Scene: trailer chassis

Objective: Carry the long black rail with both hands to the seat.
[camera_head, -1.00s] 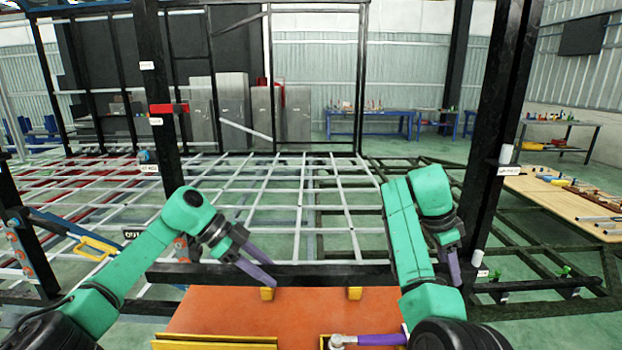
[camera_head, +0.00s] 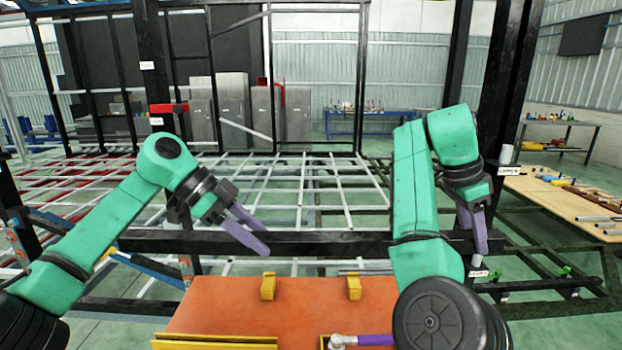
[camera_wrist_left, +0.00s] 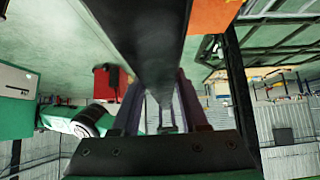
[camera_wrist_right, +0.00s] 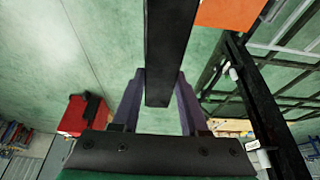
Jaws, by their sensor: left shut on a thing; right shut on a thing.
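The long black rail (camera_head: 330,244) lies level across the head view, raised above and behind the orange table (camera_head: 220,308). My left gripper (camera_head: 250,232) is shut on the rail left of its middle; the left wrist view shows the rail (camera_wrist_left: 140,35) between its fingers. My right gripper (camera_head: 473,230) is shut on the rail near its right end. In the right wrist view the rail's end (camera_wrist_right: 157,103) shows between the fingers. I cannot make out which part is the seat.
Two yellow brackets (camera_head: 268,286) stand empty on the table's far edge. A black post (camera_head: 508,90) stands close beyond my right gripper, and another post (camera_head: 155,80) at left. A light grid frame (camera_head: 300,190) lies behind the rail. A wooden bench (camera_head: 560,195) is at right.

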